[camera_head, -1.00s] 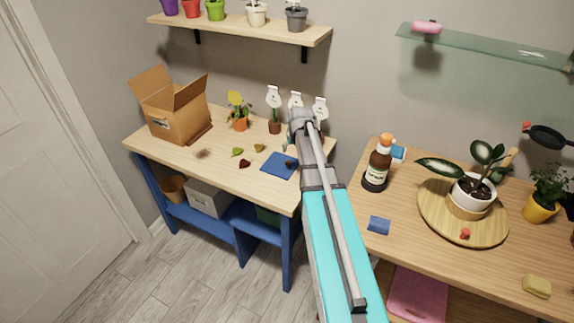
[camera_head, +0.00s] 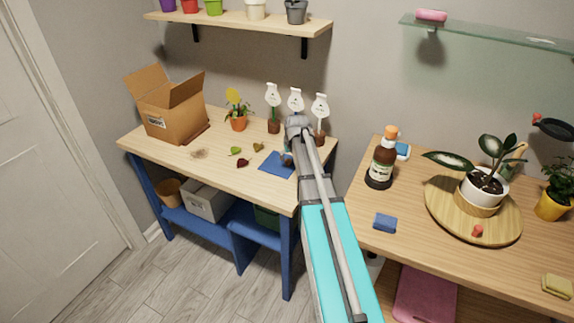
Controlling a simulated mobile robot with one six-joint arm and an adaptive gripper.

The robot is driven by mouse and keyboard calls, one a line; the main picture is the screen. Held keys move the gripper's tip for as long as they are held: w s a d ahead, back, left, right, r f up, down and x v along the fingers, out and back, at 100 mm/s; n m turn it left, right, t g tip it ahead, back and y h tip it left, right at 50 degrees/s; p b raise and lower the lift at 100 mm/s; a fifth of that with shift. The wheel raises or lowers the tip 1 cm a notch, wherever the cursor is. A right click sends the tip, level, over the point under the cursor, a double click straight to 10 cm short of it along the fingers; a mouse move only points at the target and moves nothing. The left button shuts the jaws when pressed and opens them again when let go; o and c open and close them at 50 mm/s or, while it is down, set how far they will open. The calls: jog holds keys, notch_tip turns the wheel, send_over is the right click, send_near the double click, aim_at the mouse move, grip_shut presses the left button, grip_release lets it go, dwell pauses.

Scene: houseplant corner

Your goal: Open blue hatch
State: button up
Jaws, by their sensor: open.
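No hatch can be clearly made out. A flat blue square (camera_head: 275,164) lies on the left wooden bench near its front right edge. I cannot tell whether it is a cover or a loose mat. My arm reaches over the bench from the bottom of the picture. My gripper (camera_head: 287,158) is mostly hidden by my wrist; only a small dark part shows just above the blue square's right side. It appears open, and I cannot tell whether it touches the square.
The left bench (camera_head: 165,150) holds an open cardboard box (camera_head: 172,112), a potted yellow flower (camera_head: 237,112) and loose leaves. The right table (camera_head: 400,232) holds a brown bottle (camera_head: 381,165), a blue sponge (camera_head: 384,223) and a plant on a round board (camera_head: 450,215). Floor space is clear at left.

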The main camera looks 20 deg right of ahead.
aim_at(288, 160)
jog(key=shift+b+x, duration=1.25)
jog(key=shift+x, duration=0.45)
grip_shut()
